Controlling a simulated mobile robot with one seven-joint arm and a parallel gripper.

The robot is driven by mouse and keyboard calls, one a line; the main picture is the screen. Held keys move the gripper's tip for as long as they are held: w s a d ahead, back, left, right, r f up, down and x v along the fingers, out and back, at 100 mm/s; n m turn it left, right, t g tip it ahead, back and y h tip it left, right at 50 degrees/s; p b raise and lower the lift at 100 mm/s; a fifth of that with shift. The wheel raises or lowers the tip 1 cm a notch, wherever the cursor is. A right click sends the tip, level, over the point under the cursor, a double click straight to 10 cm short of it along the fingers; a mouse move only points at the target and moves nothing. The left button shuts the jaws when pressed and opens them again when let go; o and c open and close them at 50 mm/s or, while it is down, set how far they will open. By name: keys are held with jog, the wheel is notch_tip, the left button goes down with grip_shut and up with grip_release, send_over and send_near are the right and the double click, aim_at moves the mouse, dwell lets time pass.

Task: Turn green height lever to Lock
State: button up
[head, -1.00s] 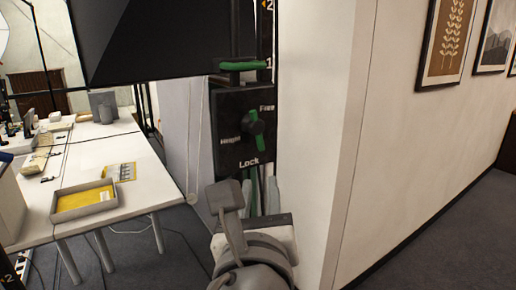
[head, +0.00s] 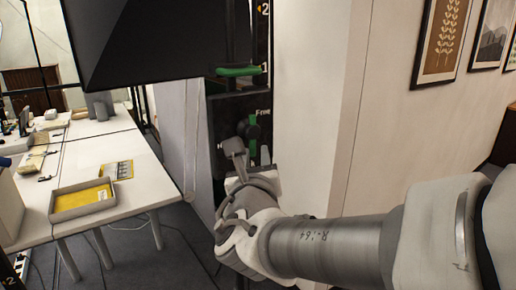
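The green height lever (head: 253,121) is on a black panel (head: 221,108) below the large dark screen or box. Its black round hub shows, with green above it and a strip of green below. The label "Free" is readable at the panel's upper right. The lower panel, where "Lock" was visible earlier, is hidden behind my gripper. My gripper (head: 234,153) is in front of the panel's lower left, its tip close to the lever. I cannot tell whether it touches the lever or whether its fingers are open.
A second green handle (head: 238,71) sits above the panel. My arm crosses the lower right. A white wall (head: 310,130) stands close on the right. A white table (head: 140,185) with a yellow-lined tray (head: 60,211) is at left.

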jog(key=shift+w, duration=1.8)
jog(key=shift+c, duration=0.3)
grip_shut()
